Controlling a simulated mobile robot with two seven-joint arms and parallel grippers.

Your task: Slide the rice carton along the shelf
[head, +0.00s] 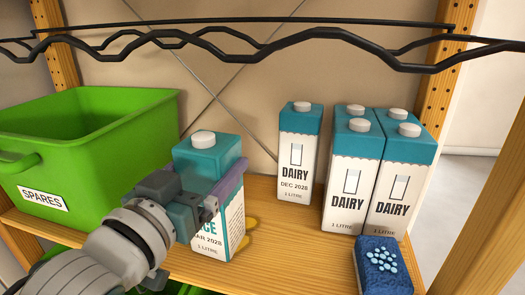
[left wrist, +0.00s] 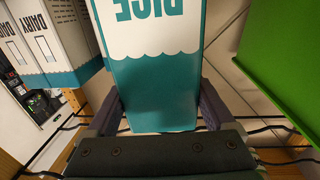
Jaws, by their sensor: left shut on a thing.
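The rice carton (head: 212,152), white with a teal top and pale cap, stands upright in the middle of the shelf (head: 285,245), right of the green bin. My left gripper (head: 207,195) is shut on its upper part, one purple finger along its right side. The gripper hides part of the front label. In the left wrist view the carton (left wrist: 150,85) sits between the two fingers, its lettering upside down. Whether its base touches the shelf is hard to tell. My right gripper is not in view.
A green bin (head: 90,170) marked SPARES is on the left. One dairy carton (head: 298,150) stands further back, and three more (head: 345,180) stand grouped at the right. A blue dotted block (head: 382,265) lies before them. A black wire rail (head: 280,45) crosses above. Bare shelf lies right of the rice carton.

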